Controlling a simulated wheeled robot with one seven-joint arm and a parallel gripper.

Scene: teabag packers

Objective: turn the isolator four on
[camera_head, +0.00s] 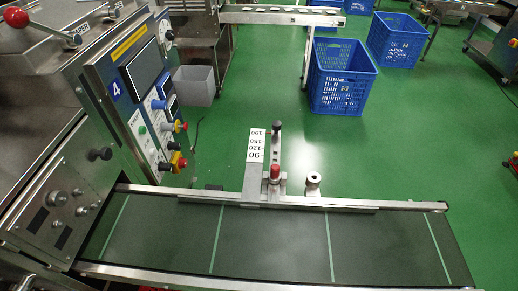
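A machine's control panel (140,95) stands at the left, tilted in the view, with a blue label "4" (115,88). A dark round knob on a pale plate (169,35) sits at the panel's upper right. I cannot tell which of these is isolator four, nor read any switch position. My gripper is not in view.
A conveyor (270,240) with a dark belt and pale cross stripes runs across the front. A metal bracket with a number plate (256,146) stands on its far rail. Blue crates (342,75) and a grey bin (194,86) stand behind.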

